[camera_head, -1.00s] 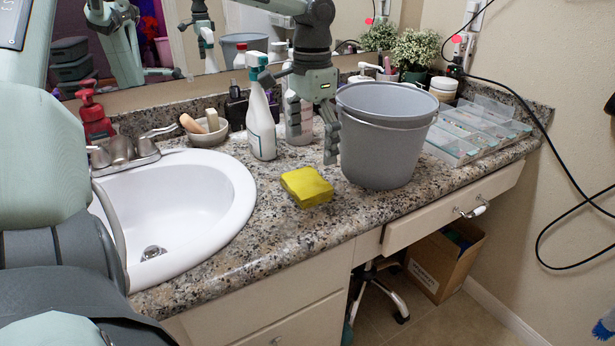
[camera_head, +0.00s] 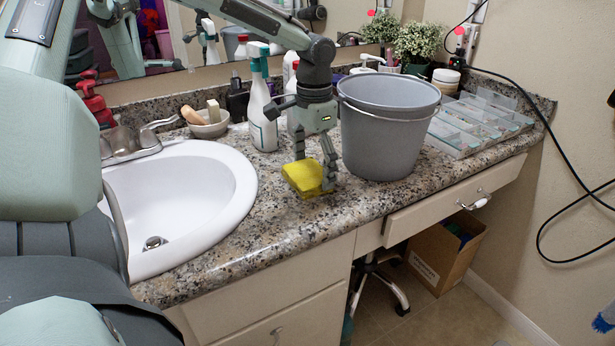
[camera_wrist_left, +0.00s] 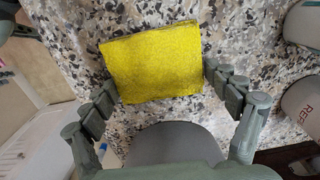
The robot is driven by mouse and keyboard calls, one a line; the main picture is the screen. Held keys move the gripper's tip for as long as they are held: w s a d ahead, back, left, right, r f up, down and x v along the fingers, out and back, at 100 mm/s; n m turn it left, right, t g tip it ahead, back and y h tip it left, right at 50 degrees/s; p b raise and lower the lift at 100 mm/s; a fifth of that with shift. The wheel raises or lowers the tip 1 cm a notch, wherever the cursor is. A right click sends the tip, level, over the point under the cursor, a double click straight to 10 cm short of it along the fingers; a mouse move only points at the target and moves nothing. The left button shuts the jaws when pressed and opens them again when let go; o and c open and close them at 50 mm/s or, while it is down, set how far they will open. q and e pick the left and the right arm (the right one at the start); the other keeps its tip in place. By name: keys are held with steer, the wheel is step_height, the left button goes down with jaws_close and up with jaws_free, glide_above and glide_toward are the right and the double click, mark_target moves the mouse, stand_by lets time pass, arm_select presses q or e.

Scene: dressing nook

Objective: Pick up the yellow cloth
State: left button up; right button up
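The yellow cloth (camera_head: 305,177) is a folded, block-like pad on the speckled granite counter, between the sink and the grey bucket. My left gripper (camera_head: 316,173) reaches down over it, with one finger behind the cloth and the other at its right side. In the left wrist view the cloth (camera_wrist_left: 152,63) lies between the spread fingers of my left gripper (camera_wrist_left: 160,86). The fingertips are very close to its two side edges; I cannot tell whether they touch it. My right gripper is not in view.
The grey bucket (camera_head: 385,140) stands close to the right of my left gripper. A spray bottle (camera_head: 262,115) stands behind and left. The white sink (camera_head: 190,195) is at the left. Clear organizer trays (camera_head: 475,125) lie at the right. Counter in front of the cloth is clear.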

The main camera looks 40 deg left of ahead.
mark_target(314, 170)
arm_select(q)
steer(key=c, duration=0.3)
steer(key=shift+c, duration=0.2)
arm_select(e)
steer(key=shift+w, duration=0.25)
arm_select(q)
steer(key=shift+r, duration=0.1)
steer(key=shift+r, duration=0.6)
step_height(314, 170, up, 3)
steer(key=shift+r, duration=0.1)
steer(key=s+a+r+p, duration=0.1)
steer(key=s+a+r, duration=0.4)
steer(key=s, duration=0.5)
steer(key=shift+s+r, duration=0.3)
steer(key=shift+r, duration=0.4)
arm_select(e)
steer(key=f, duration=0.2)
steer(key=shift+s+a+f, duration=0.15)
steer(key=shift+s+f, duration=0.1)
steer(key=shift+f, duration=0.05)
